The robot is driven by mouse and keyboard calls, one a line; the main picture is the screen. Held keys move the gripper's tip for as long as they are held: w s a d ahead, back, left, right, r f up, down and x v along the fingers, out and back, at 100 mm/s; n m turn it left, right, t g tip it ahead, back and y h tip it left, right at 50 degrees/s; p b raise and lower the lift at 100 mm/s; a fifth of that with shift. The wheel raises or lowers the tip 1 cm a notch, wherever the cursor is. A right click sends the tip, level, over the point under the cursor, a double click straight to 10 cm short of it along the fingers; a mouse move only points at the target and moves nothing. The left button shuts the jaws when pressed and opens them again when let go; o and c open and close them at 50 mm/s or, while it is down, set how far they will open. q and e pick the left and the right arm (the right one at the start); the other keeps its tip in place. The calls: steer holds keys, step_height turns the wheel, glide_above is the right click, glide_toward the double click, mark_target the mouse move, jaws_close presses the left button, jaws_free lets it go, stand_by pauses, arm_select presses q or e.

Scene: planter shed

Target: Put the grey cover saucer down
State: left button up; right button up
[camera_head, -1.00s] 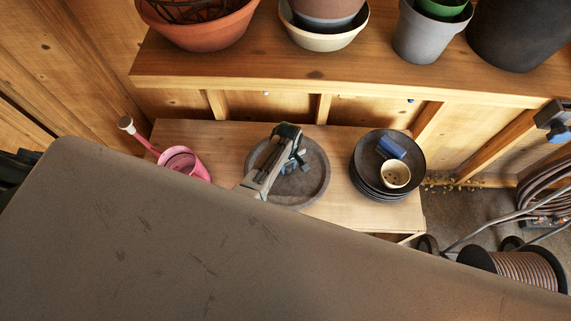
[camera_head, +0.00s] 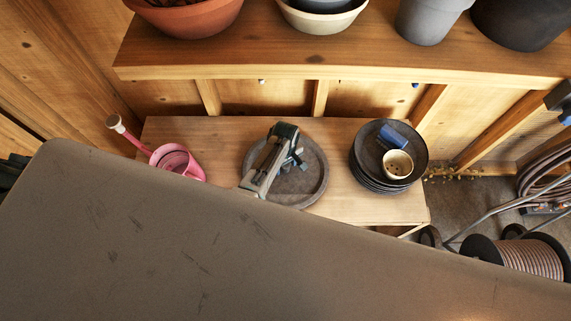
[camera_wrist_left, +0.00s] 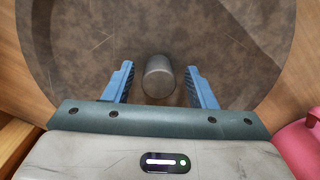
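The grey cover saucer (camera_head: 303,190) lies flat on the lower wooden shelf, between the pink watering can and the stack of dark saucers. My left gripper (camera_head: 296,161) is above its middle and hides part of it. In the left wrist view the saucer (camera_wrist_left: 220,45) fills most of the picture, with a round grey knob (camera_wrist_left: 158,76) at its middle. The left gripper's blue fingers (camera_wrist_left: 159,84) stand on either side of the knob, with a visible gap on each side. The gripper is open. My right gripper is not in view.
The pink watering can (camera_head: 176,162) is left of the saucer. A dark saucer stack (camera_head: 369,145) stands to its right, carrying a cream pot (camera_head: 397,164) and a blue roll (camera_head: 394,136). The upper shelf (camera_head: 330,60) with pots overhangs behind. Bare lower shelf (camera_head: 340,203) shows between saucer and stack.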

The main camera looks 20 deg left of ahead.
arm_select(q)
steer(key=shift+r, duration=0.1)
step_height(320, 180, up, 12)
steer(key=shift+w+b, duration=0.3)
steer(key=shift+b, duration=0.1)
